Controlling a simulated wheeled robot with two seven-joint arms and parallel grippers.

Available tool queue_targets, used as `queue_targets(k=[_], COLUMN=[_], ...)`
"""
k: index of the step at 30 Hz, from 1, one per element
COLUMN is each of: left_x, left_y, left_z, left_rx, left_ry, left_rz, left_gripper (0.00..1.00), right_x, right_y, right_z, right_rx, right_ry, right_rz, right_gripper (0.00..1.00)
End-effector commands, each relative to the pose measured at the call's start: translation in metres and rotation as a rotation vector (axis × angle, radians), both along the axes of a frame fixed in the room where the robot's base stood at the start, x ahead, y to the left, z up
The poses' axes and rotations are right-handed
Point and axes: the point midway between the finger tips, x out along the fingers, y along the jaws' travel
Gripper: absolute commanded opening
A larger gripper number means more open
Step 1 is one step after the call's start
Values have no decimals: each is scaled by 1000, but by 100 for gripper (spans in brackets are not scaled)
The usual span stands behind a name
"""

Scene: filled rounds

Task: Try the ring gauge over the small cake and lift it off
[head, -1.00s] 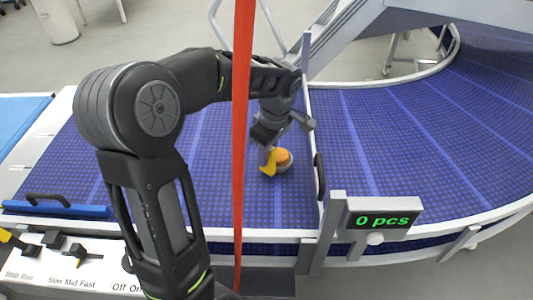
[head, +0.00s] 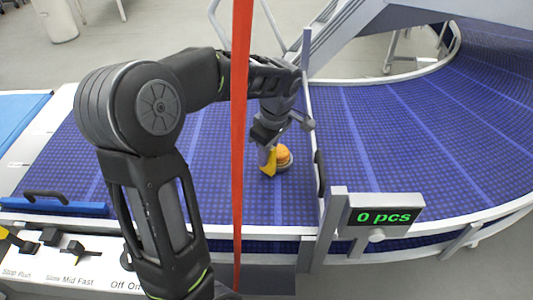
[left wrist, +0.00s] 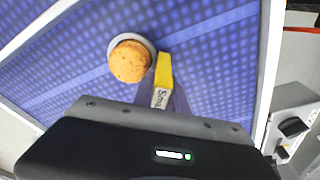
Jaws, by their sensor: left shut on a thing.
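The small cake (head: 284,155), round and orange-brown, sits on the blue belt; it also shows in the left wrist view (left wrist: 130,62). The ring gauge is a grey ring (head: 285,167) with a yellow handle (head: 269,164) marked "Small" (left wrist: 162,82). The grey ring is around the cake, low down, and the cake's top stands above it. The wrist view shows the ring's rim (left wrist: 148,43) on the cake's far side; its near side is hidden by the cake. My left gripper (head: 268,150) is shut on the yellow handle beside the cake. My right gripper is not in view.
A vertical red strip (head: 240,120) crosses the head view left of the gripper. A rail (head: 313,130) stands just right of the cake, with a counter reading "0 pcs" (head: 384,216). A blue bar with a black handle (head: 55,207) lies at left. The belt around the cake is clear.

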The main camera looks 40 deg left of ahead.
Motion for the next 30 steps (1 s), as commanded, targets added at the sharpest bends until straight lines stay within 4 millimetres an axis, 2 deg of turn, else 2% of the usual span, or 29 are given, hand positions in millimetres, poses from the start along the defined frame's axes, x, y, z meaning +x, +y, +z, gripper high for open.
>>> queue_targets(k=[12, 13, 15, 21, 27, 30], left_x=[0, 0, 0, 0, 0, 0], left_y=[0, 0, 0, 0, 0, 0], left_z=[-1, -1, -1, -1, -1, -1], left_rx=[0, 0, 0, 0, 0, 0], left_ry=[0, 0, 0, 0, 0, 0], left_rz=[0, 0, 0, 0, 0, 0], left_gripper=[0, 20, 26, 42, 43, 52], right_x=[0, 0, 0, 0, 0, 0], right_y=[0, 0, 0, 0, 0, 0], right_z=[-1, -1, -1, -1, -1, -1], right_rx=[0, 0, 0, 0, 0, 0], right_ry=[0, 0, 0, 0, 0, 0], right_rz=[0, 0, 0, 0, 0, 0], right_gripper=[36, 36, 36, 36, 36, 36])
